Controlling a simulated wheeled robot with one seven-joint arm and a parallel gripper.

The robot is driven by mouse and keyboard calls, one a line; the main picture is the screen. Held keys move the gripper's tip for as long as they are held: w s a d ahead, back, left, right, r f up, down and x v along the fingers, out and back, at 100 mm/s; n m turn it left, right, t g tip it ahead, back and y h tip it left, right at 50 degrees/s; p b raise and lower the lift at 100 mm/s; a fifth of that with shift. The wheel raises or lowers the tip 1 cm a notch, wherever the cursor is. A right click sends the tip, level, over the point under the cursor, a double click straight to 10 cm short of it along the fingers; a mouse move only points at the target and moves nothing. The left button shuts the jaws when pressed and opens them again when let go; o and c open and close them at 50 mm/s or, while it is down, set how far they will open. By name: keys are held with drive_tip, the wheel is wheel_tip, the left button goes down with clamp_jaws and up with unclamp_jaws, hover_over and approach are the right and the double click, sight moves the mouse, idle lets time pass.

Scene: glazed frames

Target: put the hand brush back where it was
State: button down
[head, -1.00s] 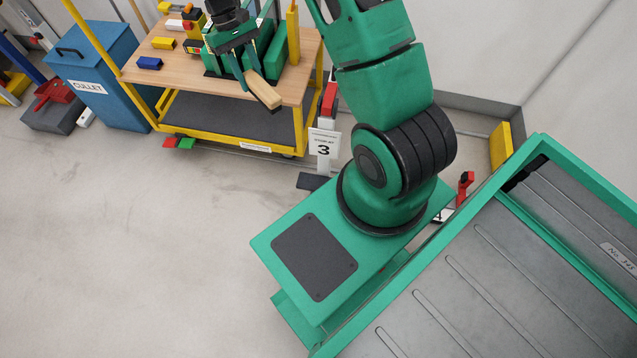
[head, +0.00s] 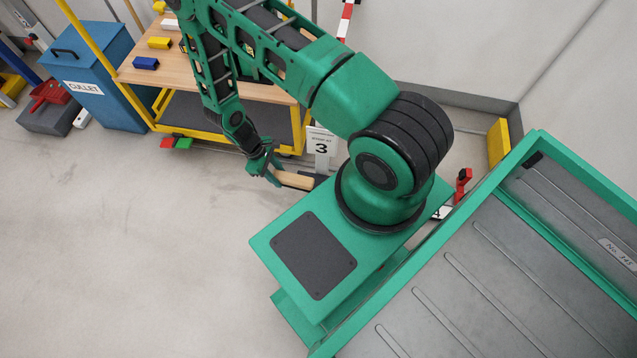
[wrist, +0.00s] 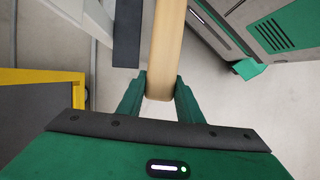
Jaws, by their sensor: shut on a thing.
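My gripper (head: 268,176) is shut on the hand brush (head: 296,180), whose pale wooden part sticks out to the right, low beside the trolley and just left of my arm's base. In the wrist view the pale wood (wrist: 167,45) runs up from between the two green fingers (wrist: 160,92) and out of the top edge. The brush's far end and any bristles are not clearly seen. A dark flat plate (wrist: 127,35) shows to the left of the wood in the wrist view, apart from it in the picture.
A white sign marked 3 (head: 321,146) stands right behind the brush. The yellow-framed trolley (head: 215,135) with a wooden top is behind my gripper. A blue cullet bin (head: 95,75) stands at the left. The floor (head: 150,250) in front is clear.

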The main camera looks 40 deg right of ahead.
sight(284, 182)
drive_tip(key=s+f, duration=0.1)
drive_tip(key=s+d+f, duration=0.1)
drive_tip(key=shift+s+f+n, duration=0.1)
drive_tip(key=shift+f+n, duration=0.25)
drive_tip(key=shift+n, duration=0.05)
drive_tip(key=d+f, duration=0.2)
drive_tip(key=d, duration=0.1)
drive_tip(key=w+d+f, duration=0.1)
drive_tip(key=d+f, duration=0.1)
drive_tip(key=d, duration=0.2)
drive_tip(key=d+f, duration=0.2)
drive_tip(key=d, duration=0.1)
drive_tip(key=shift+w+d+f, duration=0.35)
drive_tip(key=shift+f, duration=1.95)
drive_tip(key=c, duration=1.3)
unclamp_jaws()
drive_tip(key=shift+o, duration=0.2)
drive_tip(key=v, duration=1.2)
